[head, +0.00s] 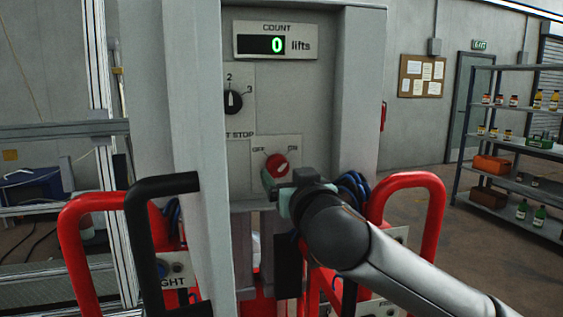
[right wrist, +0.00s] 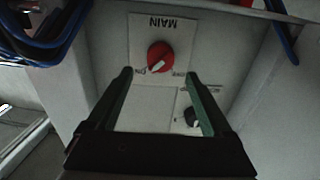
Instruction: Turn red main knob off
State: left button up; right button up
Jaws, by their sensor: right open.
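The red main knob (head: 277,163) sits on a pale plate on the grey column, between an OFF label at its left and an ON label at its right. Its pale mark appears turned toward the ON side. In the right wrist view the knob (right wrist: 160,56) shows upside down beside the MAIN label. My right gripper (head: 271,186) is just below and in front of the knob. Its two fingers (right wrist: 158,75) are open, with the knob ahead of the gap and nothing held. In the head view the gripper partly hides the lower plate. My left gripper is not seen.
A black selector knob (head: 233,101) is above left of the main knob, under a counter (head: 276,40) reading 0 lifts. Red handles (head: 437,210) and a black handle (head: 133,220) stand out at both sides. Blue cables (head: 351,188) hang right of the gripper.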

aim_at(281, 167)
jog(key=shift+p+x, duration=0.65)
jog(key=shift+x, duration=1.9)
grip_shut()
